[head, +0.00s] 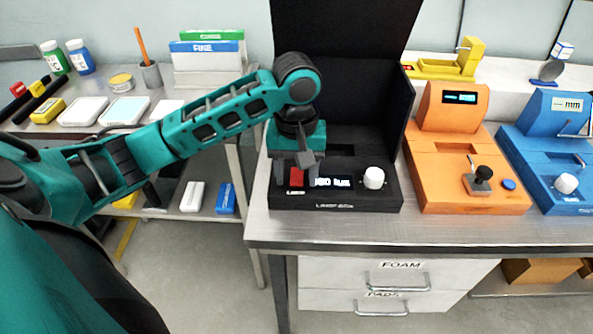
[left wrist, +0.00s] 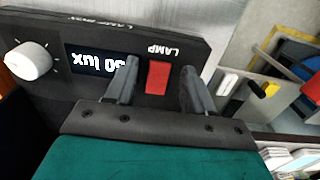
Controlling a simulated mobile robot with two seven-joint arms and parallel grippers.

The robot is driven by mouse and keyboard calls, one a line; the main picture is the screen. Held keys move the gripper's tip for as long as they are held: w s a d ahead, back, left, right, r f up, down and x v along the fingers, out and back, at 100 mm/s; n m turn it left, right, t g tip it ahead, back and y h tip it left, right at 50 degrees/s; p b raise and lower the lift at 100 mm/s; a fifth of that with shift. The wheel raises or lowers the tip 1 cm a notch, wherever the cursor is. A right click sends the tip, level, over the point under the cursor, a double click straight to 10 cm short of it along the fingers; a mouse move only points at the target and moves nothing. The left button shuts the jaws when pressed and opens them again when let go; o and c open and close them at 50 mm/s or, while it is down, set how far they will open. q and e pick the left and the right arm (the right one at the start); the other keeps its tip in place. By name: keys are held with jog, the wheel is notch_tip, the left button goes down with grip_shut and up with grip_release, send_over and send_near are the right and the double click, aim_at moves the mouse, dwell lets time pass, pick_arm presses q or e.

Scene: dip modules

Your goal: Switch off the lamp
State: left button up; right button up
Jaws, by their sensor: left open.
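The black lamp box (head: 350,199) stands on the steel bench with its dark hood raised behind it. A red lamp switch (head: 297,177) is at the left of its front panel; it also shows in the left wrist view (left wrist: 158,77), under the upside-down word LAMP. A display (head: 332,182) reading in lux is lit beside the switch, its digits partly hidden. A white knob (head: 374,177) is to its right. My left gripper (head: 298,182) is open over the panel, and its fingers in the left wrist view (left wrist: 158,88) stand on either side of the switch. Contact cannot be told.
An orange module (head: 425,183) with a black lever and a blue module (head: 548,150) stand to the right. Bottles, boxes and a pencil cup (head: 151,75) are on the left bench. Drawers labelled FOAM (head: 400,272) and PADS are below.

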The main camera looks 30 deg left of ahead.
aim_at(297, 179)
pick_arm(q)
jog(key=shift+f, duration=0.15)
jog(key=shift+c, duration=0.5)
grip_shut()
jog(key=shift+w+a+r+g+h, duration=0.1)
jog(key=shift+w+g+h, duration=0.1)
jog(key=shift+g+h, duration=0.35)
jog(key=shift+w+a+r+g+h, duration=0.1)
jog(key=shift+w+g+h, duration=0.15)
jog(key=shift+g, duration=0.5)
jog(key=shift+s, duration=0.1)
jog(key=shift+o, duration=0.5)
grip_release()
notch_tip(297, 179, up, 20)
